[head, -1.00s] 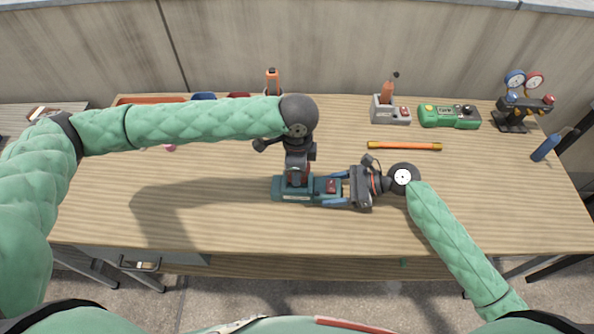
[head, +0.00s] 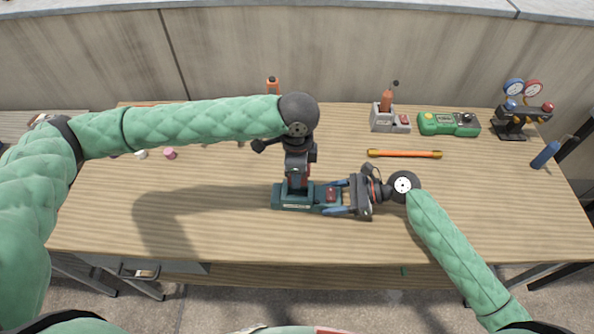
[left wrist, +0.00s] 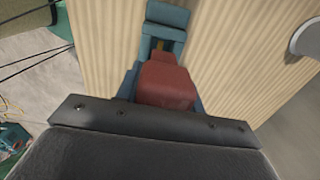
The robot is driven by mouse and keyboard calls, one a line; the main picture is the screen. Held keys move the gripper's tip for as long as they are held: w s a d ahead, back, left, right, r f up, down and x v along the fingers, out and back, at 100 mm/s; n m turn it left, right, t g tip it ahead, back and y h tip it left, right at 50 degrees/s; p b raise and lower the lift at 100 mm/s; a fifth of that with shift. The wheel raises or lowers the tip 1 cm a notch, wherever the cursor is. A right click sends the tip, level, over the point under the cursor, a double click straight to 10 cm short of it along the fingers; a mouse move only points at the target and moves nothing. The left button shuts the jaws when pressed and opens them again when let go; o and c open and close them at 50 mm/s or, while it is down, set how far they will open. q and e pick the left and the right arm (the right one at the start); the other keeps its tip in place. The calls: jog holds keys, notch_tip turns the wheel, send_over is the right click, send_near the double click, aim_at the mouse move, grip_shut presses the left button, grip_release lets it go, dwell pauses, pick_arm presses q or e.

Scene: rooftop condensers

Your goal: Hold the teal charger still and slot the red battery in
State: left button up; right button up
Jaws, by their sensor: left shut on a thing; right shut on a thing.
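The teal charger (head: 283,197) lies on the workbench at the middle of the head view. My right gripper (head: 340,196) is shut on its right end, with blue fingers along its two long sides. My left gripper (head: 297,187) points down over the charger's left part. It is shut on the red battery (left wrist: 166,84), which shows between its fingers in the left wrist view. Part of the charger (left wrist: 166,22) shows beyond the battery there. A small red patch (head: 331,194) shows on the charger beside my right fingers. The battery's lower end is hidden, so I cannot tell how deep it sits.
An orange bar (head: 404,154) lies behind my right gripper. A grey holder (head: 383,120), a green device (head: 444,124), a gauge set (head: 520,119) and a blue bottle (head: 546,154) stand at the back right. The bench's front left (head: 100,225) is clear.

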pick_arm(q)
jog(key=shift+f, duration=0.2)
jog(key=shift+f, duration=1.2)
jog(key=shift+f, duration=1.1)
jog(key=o, duration=1.2)
notch_tip(320, 180, up, 12)
pick_arm(e)
jog(key=o, duration=1.2)
jog(key=shift+c, duration=0.2)
